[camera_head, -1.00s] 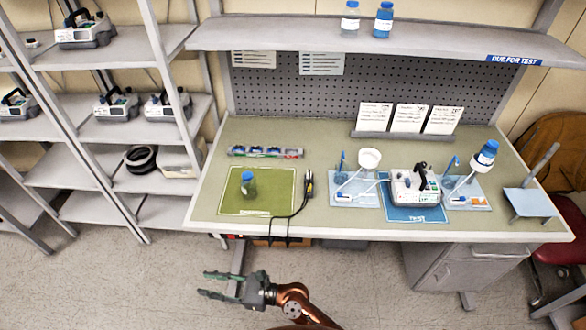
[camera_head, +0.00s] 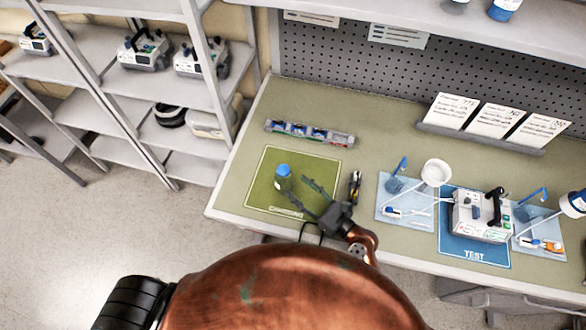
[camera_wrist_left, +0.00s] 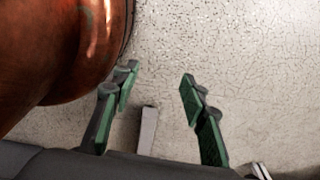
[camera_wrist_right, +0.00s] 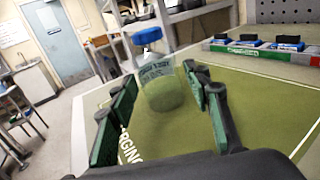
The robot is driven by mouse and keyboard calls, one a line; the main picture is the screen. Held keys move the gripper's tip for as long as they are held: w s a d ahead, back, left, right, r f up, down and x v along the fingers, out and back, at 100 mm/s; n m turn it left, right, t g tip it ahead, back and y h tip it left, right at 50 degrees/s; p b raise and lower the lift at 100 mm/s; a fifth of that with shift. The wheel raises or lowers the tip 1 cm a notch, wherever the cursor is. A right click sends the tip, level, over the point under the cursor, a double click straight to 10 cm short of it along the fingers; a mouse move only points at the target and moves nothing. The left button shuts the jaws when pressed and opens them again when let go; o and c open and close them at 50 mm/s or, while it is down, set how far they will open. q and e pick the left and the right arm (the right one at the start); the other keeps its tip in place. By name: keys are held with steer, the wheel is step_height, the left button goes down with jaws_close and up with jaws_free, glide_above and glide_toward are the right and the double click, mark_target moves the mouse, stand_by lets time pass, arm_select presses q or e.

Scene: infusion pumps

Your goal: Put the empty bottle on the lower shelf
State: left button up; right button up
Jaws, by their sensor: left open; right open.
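A clear bottle with a blue cap (camera_head: 283,177) stands upright on the green mat (camera_head: 262,198); it looks empty. It also shows in the right wrist view (camera_wrist_right: 160,88), upright between the fingers. My right gripper (camera_head: 299,196) is open just right of the bottle, its fingers pointing towards it; I cannot tell whether they touch it. My left gripper (camera_wrist_left: 159,77) is open and empty above the floor in the left wrist view, and hidden in the head view. The rack at the left has several shelves, including a bare low shelf (camera_head: 188,168).
A strip with blue parts (camera_head: 310,134) lies behind the mat. A black cable tool (camera_head: 354,187) lies right of it. A pump (camera_head: 482,215) stands on a blue mat further right. The bench shelf (camera_head: 425,20) overhangs the back. Rack posts stand left of the bench.

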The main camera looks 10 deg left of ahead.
mark_target(291, 184)
steer(key=o, duration=0.4)
steer(key=x, duration=0.2)
steer(key=shift+w+a, duration=0.15)
steer(key=shift+a, duration=0.15)
steer(key=shift+o, duration=0.2)
steer(key=x, duration=0.4)
steer(key=shift+a+f, duration=0.15)
steer(key=shift+f, duration=0.1)
steer(key=shift+a, duration=0.15)
arm_select(q)
steer(key=shift+s+a, duration=0.25)
steer(key=shift+s, duration=0.25)
arm_select(e)
steer(key=c, duration=1.2)
